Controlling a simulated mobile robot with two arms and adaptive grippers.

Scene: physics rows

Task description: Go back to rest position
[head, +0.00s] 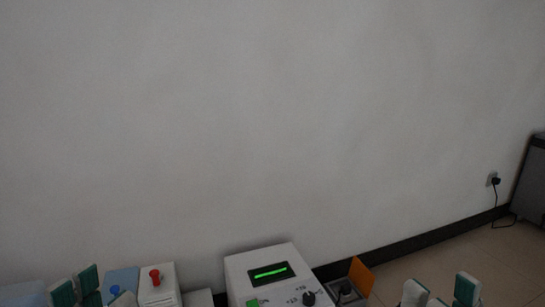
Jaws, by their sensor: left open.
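My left gripper (75,289) shows at the bottom left edge of the head view. Its two fingers with green pads stand apart with nothing seen between them, so it is open. My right gripper (440,294) shows at the bottom right edge, its fingers with green pads also spread apart and no object seen between them. Only the finger ends of both grippers are in view; the rest is cut off by the lower edge.
A white box with a red button (157,283) and a blue item (121,281) stand right of my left gripper. A white device with a green display (265,273) is in the middle. An orange panel (361,276) stands beside it. A plain wall (260,120) is behind.

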